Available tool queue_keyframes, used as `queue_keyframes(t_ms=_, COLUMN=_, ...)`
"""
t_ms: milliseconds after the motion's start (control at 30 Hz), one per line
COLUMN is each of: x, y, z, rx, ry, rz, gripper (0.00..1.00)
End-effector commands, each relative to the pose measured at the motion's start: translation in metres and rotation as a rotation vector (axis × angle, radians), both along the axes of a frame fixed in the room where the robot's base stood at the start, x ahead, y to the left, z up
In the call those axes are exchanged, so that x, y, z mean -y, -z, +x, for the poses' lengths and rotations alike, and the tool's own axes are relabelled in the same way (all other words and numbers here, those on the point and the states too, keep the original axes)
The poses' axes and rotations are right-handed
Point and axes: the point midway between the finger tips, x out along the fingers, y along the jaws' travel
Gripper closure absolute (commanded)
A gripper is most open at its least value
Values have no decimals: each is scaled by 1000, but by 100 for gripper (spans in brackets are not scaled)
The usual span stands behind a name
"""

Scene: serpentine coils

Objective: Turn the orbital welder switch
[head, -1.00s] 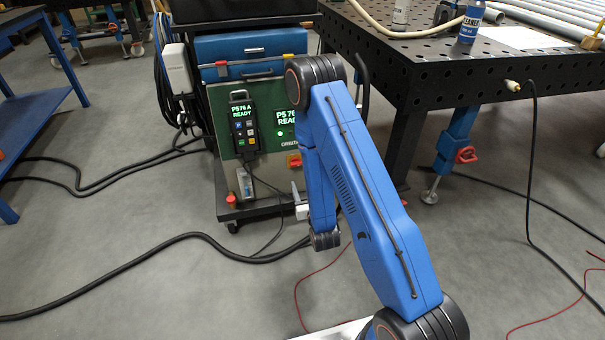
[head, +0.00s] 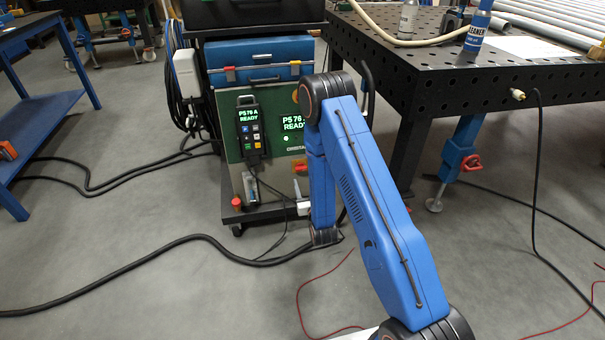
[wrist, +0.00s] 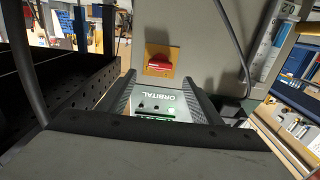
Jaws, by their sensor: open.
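The orbital welder (head: 230,185) is a green and grey cabinet with lit "READY" displays. Its switch is a red knob on a yellow plate (wrist: 160,62), ahead of my gripper in the wrist view. In the head view the red and yellow switch (head: 300,168) shows partly behind my blue arm. My gripper (wrist: 160,84) is open, with one dark ridged finger on each side and nothing held. The switch appears beyond the fingertips and apart from them. The gripper itself is mostly hidden behind my arm in the head view.
A black perforated table (head: 420,70) stands close on the right of the welder. A handheld pendant (head: 249,128) hangs on the cabinet front. Black cables (head: 130,255) and a red wire (head: 320,295) lie on the floor. A blue bench (head: 40,140) stands at far left.

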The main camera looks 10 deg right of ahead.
Motion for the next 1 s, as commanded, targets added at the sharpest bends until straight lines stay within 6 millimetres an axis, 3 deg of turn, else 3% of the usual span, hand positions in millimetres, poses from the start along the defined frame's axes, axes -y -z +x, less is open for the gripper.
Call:
queue_keyframes(t_ms=200, x=0, y=-1, z=39, rx=3, ry=1, rz=1, gripper=41)
queue_keyframes(t_ms=400, x=0, y=0, z=64, rx=1, ry=0, rz=1, gripper=41)
queue_keyframes(t_ms=600, x=0, y=0, z=76, rx=0, ry=0, rz=0, gripper=41)
queue_keyframes(t_ms=867, x=0, y=0, z=77, rx=0, ry=0, rz=0, gripper=41)
queue_keyframes(t_ms=900, x=0, y=0, z=77, rx=0, ry=0, rz=0, gripper=43)
queue_keyframes(t_ms=1000, x=0, y=0, z=77, rx=0, ry=0, rz=0, gripper=67)
